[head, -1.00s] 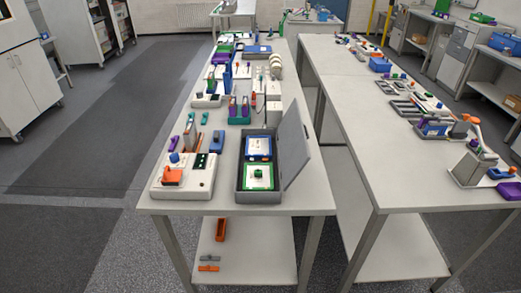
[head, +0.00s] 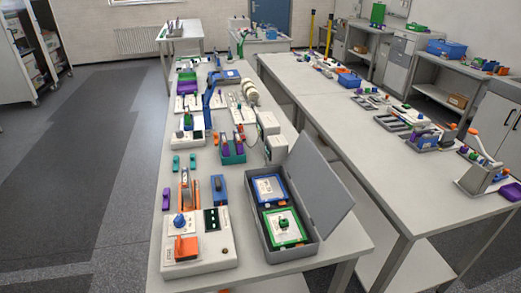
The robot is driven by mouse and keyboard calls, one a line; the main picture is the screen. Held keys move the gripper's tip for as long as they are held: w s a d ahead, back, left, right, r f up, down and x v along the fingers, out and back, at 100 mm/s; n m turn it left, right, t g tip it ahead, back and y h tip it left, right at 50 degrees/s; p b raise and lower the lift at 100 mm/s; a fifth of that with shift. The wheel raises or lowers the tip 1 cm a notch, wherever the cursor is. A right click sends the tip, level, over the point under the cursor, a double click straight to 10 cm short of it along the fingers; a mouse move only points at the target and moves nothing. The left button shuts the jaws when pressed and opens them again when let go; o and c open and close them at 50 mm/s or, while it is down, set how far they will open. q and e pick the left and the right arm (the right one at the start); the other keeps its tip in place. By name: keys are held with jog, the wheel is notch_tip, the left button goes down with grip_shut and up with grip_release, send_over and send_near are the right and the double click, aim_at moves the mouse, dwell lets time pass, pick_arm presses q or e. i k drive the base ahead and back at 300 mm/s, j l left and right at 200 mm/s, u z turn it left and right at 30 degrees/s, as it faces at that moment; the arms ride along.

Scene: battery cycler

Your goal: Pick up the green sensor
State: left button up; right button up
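A green-framed square piece with a white face and a green knob (head: 284,225) lies in the front half of an open grey case (head: 297,252); it fits the green sensor. A similar blue-framed piece (head: 267,187) lies behind it in the same case. The case's lid (head: 319,190) stands tilted open on the right side. The case sits near the front right of the left table. Neither of my grippers is in view.
A white control box with an orange switch (head: 186,247) stands left of the case. A green holder (head: 232,154) and white boxes (head: 275,148) stand behind it. A second long table (head: 370,170) stands to the right, across a narrow gap. Open floor (head: 110,180) lies to the left.

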aim_at(283, 223)
jog(key=j+z, duration=0.25)
jog(key=j, duration=0.4)
jog(key=j+z, duration=0.25)
jog(key=j, duration=0.4)
jog(key=j+z, duration=0.25)
jog(key=j, duration=0.4)
jog(key=k+j+z, duration=0.1)
jog(key=j+z, duration=0.15)
jog(key=j, duration=0.4)
